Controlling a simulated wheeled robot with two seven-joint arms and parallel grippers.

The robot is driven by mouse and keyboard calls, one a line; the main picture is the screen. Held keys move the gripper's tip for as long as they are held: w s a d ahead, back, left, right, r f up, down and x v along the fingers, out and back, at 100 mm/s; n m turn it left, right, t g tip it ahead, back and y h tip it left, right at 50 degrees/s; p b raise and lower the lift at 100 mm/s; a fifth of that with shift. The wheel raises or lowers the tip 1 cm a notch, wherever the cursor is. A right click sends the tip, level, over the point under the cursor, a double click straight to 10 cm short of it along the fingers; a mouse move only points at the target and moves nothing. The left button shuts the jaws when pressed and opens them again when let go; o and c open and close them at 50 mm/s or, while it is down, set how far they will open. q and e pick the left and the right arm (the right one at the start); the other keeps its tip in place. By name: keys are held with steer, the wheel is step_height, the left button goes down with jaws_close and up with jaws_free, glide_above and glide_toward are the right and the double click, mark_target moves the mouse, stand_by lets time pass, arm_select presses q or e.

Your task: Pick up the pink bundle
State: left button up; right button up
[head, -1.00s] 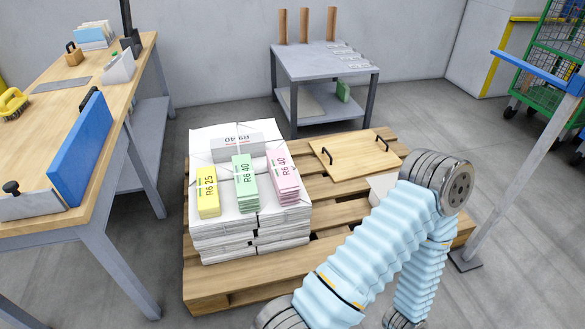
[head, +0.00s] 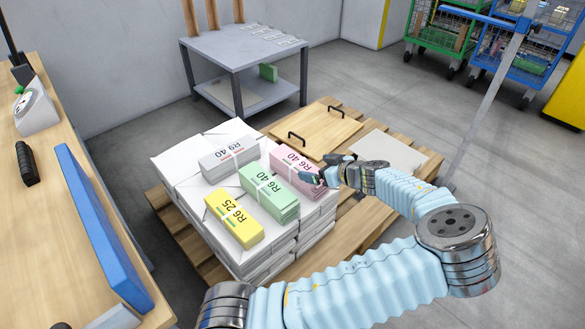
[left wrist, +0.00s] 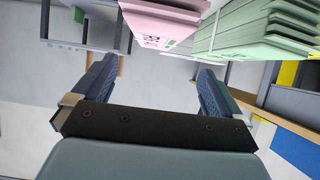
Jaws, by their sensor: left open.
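The pink bundle (head: 291,162) lies on top of a stack of white paper on a pallet, at the right end of the row of bundles, marked R6 40. My left gripper (head: 322,172) is at the right end of the pink bundle, open, with nothing between its fingers. In the left wrist view the pink bundle (left wrist: 165,22) shows at the top, ahead of the space between the open fingers (left wrist: 155,90). Whether a finger touches it I cannot tell. My right gripper is not in view.
A green bundle (head: 268,190) lies close beside the pink one, with a yellow bundle (head: 234,216) and a grey-white bundle (head: 228,152) nearby. A wooden board with black handles (head: 316,131) lies behind on the pallet. A workbench (head: 60,240) stands left, a grey table (head: 243,45) behind.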

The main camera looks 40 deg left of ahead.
mark_target(298, 163)
arm_select(q)
steer(key=x, duration=0.6)
steer(key=shift+w+a+f, duration=0.1)
steer(key=shift+f, duration=0.1)
steer(key=x, duration=0.4)
steer(key=shift+w+a+f+p, duration=0.25)
steer(key=shift+w+f+p, duration=0.05)
steer(key=shift+w+p, duration=0.05)
steer(key=shift+c, duration=0.2)
steer(key=shift+r, duration=0.1)
jaws_close()
